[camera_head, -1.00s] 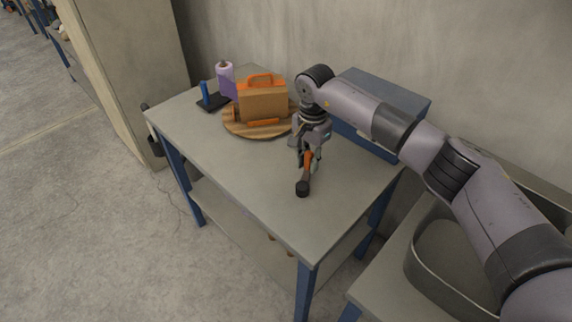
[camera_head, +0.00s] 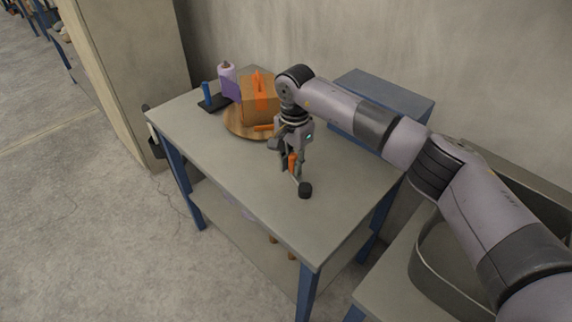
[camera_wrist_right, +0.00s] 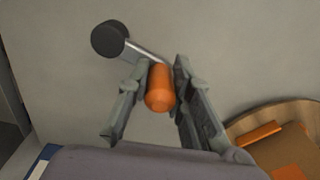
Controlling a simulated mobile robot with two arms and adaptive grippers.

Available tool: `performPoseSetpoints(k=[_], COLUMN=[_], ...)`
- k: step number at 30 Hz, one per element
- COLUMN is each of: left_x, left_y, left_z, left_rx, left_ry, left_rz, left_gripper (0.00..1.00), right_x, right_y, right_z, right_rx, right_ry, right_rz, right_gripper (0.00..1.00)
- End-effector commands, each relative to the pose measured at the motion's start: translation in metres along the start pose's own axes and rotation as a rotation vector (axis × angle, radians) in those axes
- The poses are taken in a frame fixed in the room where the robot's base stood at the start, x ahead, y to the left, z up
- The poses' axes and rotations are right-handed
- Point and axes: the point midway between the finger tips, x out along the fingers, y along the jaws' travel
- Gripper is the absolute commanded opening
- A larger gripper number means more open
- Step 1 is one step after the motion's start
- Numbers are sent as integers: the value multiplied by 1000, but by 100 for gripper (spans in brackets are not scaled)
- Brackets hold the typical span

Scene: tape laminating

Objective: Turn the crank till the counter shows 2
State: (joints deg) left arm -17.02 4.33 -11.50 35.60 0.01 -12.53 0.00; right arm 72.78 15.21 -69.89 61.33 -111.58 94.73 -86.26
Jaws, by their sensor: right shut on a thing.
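The crank has a black round hub (camera_head: 305,190) on the grey table, a thin metal arm and an upright orange handle (camera_head: 293,161). My right gripper (camera_head: 294,169) is shut around the orange handle from above. In the right wrist view the handle (camera_wrist_right: 160,90) stands between the two fingers (camera_wrist_right: 160,70), with the hub (camera_wrist_right: 110,40) at upper left and the metal arm (camera_wrist_right: 147,52) joining them. A brown box (camera_head: 259,102) with orange parts stands on a round wooden board (camera_head: 238,127) behind the gripper. I see no readable counter number. My left gripper is out of view.
A purple and white roll (camera_head: 227,78) and a blue post (camera_head: 207,94) on a black base stand at the table's back left. A blue box (camera_head: 392,98) lies behind my right arm. The table's front (camera_head: 262,205) is bare.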

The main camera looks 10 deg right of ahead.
Motion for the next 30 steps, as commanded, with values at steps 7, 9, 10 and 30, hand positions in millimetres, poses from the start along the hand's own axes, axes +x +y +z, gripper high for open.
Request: performPoseSetpoints(k=[7, 9, 10, 30], left_x=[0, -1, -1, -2], left_y=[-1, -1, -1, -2], left_z=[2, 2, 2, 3], left_rx=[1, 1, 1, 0], left_ry=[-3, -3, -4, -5], left_rz=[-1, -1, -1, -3], left_gripper=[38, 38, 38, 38], right_x=[2, 2, 2, 1], right_y=[5, 5, 4, 0], right_z=[-5, -2, 0, 27], right_rx=[11, 9, 8, 10], right_ry=[6, 6, 5, 7], right_rz=[14, 14, 14, 8], right_gripper=[0, 0, 0, 0])
